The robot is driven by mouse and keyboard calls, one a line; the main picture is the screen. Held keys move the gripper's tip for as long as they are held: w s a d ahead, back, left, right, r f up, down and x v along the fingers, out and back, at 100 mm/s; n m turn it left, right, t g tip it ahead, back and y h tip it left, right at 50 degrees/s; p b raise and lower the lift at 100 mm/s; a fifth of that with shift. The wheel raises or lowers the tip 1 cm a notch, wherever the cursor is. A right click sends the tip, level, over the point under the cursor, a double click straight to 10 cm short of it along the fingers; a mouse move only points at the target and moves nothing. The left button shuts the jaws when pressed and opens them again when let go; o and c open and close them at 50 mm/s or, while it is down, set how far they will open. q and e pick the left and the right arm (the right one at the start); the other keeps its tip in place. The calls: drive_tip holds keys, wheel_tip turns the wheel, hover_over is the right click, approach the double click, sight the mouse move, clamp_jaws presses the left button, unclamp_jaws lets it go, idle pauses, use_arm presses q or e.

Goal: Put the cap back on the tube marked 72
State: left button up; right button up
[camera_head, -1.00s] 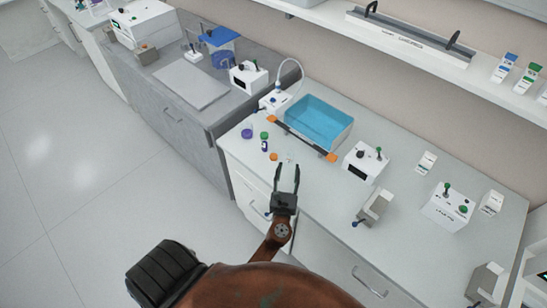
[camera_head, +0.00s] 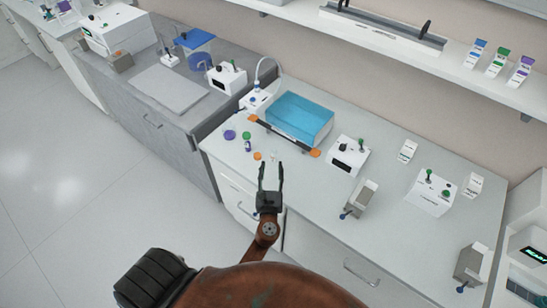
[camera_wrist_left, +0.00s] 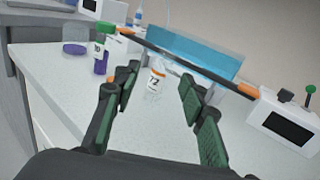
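The tube marked 72 (camera_wrist_left: 155,83) stands upright on the white bench in the left wrist view. It is clear, with an orange band near its top and a white label. In the head view it is faint, just beyond the gripper tips. A small orange cap (camera_head: 257,156) lies on the bench to its left; it seems partly hidden behind a finger in the wrist view. My left gripper (camera_head: 270,165) is open and empty. Its fingers (camera_wrist_left: 160,88) point towards the tube, one on either side of it in the picture. My right gripper is not in view.
A green-capped tube (camera_head: 247,142) and a purple disc (camera_head: 230,134) are left of the orange cap. A dark bar with orange ends (camera_head: 284,137) lies before the blue bath (camera_head: 299,118). A white device (camera_head: 348,155) stands to the right. The bench front edge is close.

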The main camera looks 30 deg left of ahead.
use_arm(q)
drive_tip(key=s+a+n+g+y, duration=0.3)
drive_tip(key=s+a+n+g, duration=0.1)
drive_tip(key=s+a+n, duration=0.5)
drive_tip(key=s+a+f+n+g+h, duration=0.3)
drive_tip(key=s+a+f+n+g, duration=0.15)
drive_tip(key=s+n, duration=0.6)
drive_tip(key=s+d+f+n+g+h, duration=0.3)
drive_tip(key=s+d+f+n+h, duration=0.4)
drive_tip(key=f, duration=0.3)
drive_tip(key=s+d+f+n+g+h, duration=0.15)
drive_tip(key=d+f, duration=0.25)
drive_tip(key=f, duration=0.7)
drive_tip(key=s+d+f+n, duration=0.1)
drive_tip(key=s+d+f, duration=0.2)
drive_tip(key=f, duration=0.8)
drive_tip(key=s+f+g, duration=0.1)
drive_tip(key=s+f, duration=2)
drive_tip(key=f, duration=0.1)
drive_tip(key=shift+s+d+f+m+g, duration=0.2)
drive_tip(key=shift+s+d+m+g, duration=0.15)
drive_tip(key=shift+s+m+g, duration=0.05)
drive_tip(key=shift+c, duration=0.3)
